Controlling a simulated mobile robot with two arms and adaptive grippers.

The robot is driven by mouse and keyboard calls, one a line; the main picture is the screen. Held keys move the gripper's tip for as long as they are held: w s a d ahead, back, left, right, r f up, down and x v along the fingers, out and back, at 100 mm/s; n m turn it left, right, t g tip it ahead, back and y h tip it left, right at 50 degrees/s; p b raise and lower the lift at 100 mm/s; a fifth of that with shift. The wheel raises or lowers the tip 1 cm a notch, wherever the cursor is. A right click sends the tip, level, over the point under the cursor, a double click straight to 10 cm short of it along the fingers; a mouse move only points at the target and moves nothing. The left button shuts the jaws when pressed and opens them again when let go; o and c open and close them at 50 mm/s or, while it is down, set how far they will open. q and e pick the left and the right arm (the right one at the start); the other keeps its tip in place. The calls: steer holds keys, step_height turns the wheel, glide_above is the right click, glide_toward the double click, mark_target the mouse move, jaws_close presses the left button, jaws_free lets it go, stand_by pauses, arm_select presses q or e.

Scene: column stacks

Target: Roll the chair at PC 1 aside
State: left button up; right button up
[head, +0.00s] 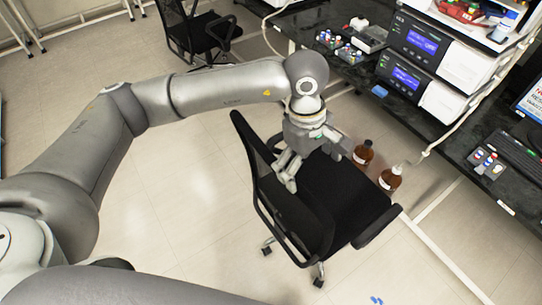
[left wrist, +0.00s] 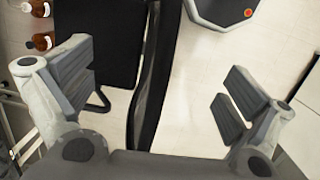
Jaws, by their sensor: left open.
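A black office chair stands on the floor in front of the bench, with its seat (head: 350,198) facing the bench side and its backrest (head: 262,185) towards me. My left gripper (head: 285,172) is over the top of the backrest. In the left wrist view, the top of the backrest (left wrist: 155,75) runs between the two fingers of the open left gripper (left wrist: 160,82). Clear gaps show on both sides, and the fingers do not grip it. Part of the backrest is hidden by the gripper in the head view. My right gripper is out of view.
Two brown bottles (head: 363,152) stand just beyond the seat. The dark bench (head: 460,140) carries stacked instruments (head: 415,42), a monitor (head: 534,100) and a keyboard. A second black chair (head: 197,32) stands at the top. Free tiled floor (head: 175,190) lies left of the chair.

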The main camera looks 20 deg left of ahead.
arm_select(q)
steer(key=shift+t+y, duration=0.4)
steer(key=shift+y, duration=0.5)
steer(key=a+f, duration=0.1)
steer(key=f, duration=0.1)
steer(key=w+a+f+b, duration=0.1)
steer(key=f, duration=0.1)
steer(key=w+a+f+b, duration=0.1)
steer(key=a+f, duration=0.1)
steer(key=shift+f, duration=0.3)
step_height(320, 180, down, 6)
steer(key=b, duration=0.7)
steer(key=shift+f, duration=0.1)
steer(key=shift+d, duration=0.1)
steer(key=shift+c, duration=0.3)
